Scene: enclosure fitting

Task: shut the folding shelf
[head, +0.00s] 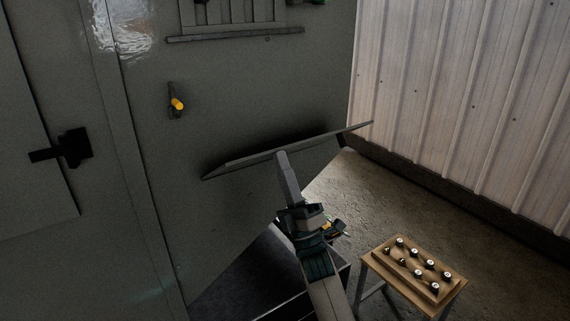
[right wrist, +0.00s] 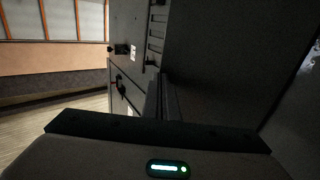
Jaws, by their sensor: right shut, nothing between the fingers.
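The folding shelf (head: 290,147) is a thin grey panel standing out from the grey enclosure wall, seen almost edge-on in the head view, with dark shadow behind it. My right gripper (head: 283,158) comes up from below, its shut, empty fingers at the middle of the shelf's lower edge. I cannot tell whether they touch it. In the right wrist view the shut fingers (right wrist: 163,96) point away beside a large dark surface, which I cannot identify for sure. My left gripper is in neither view.
The enclosure wall (head: 225,130) carries a yellow-handled switch (head: 176,104), a black latch (head: 62,149) and a slatted vent with a ledge (head: 235,34). A small wooden table (head: 376,262) with a board of several knobs stands at lower right. Open floor (head: 400,205) lies before the corrugated wall (head: 460,90).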

